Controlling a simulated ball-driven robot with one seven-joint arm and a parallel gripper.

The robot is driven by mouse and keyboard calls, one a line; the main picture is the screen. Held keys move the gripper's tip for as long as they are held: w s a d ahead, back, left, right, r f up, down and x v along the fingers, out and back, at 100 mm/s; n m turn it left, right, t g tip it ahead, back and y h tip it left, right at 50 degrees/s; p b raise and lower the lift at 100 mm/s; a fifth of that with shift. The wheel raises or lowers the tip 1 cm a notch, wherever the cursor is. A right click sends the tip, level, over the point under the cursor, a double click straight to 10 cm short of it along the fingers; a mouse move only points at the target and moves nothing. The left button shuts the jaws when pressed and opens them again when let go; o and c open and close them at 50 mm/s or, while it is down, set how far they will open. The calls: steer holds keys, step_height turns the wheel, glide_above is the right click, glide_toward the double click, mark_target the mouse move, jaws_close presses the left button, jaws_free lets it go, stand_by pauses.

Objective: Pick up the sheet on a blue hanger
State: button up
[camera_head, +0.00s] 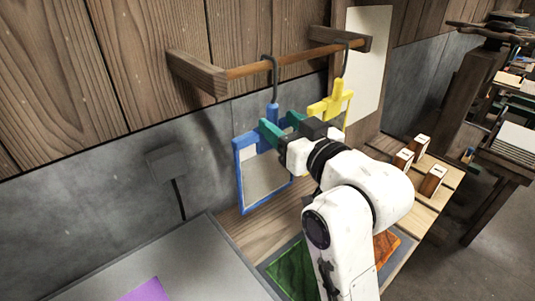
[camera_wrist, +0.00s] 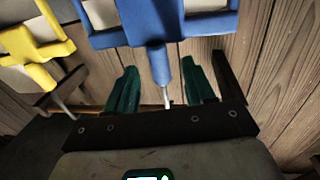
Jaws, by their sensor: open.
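The blue hanger (camera_head: 239,178) is a frame around a pale sheet (camera_head: 262,174), hung by a dark hook from a wooden rod (camera_head: 290,59). My gripper (camera_head: 282,126) is at the top of this frame with its green fingers open. In the wrist view, the blue hanger (camera_wrist: 156,30) shows upside down, its narrow stem (camera_wrist: 160,66) between my open fingers (camera_wrist: 157,90), with a gap on each side. My gripper hides part of the frame's upper right in the head view.
A yellow hanger (camera_head: 340,88) hangs close by on the right; it also shows in the wrist view (camera_wrist: 30,52). A wooden bracket (camera_head: 196,72) holds the rod's left end. Below are a grey surface (camera_head: 90,285) and wooden blocks (camera_head: 433,181) on a wooden bench.

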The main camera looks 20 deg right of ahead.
mark_target(276, 118)
steer(key=w, duration=0.4)
steer(key=shift+a+r+p, duration=0.1)
steer(key=shift+a+p, duration=0.15)
steer(key=shift+p, duration=0.15)
steer(key=shift+c, duration=0.2)
jaws_close()
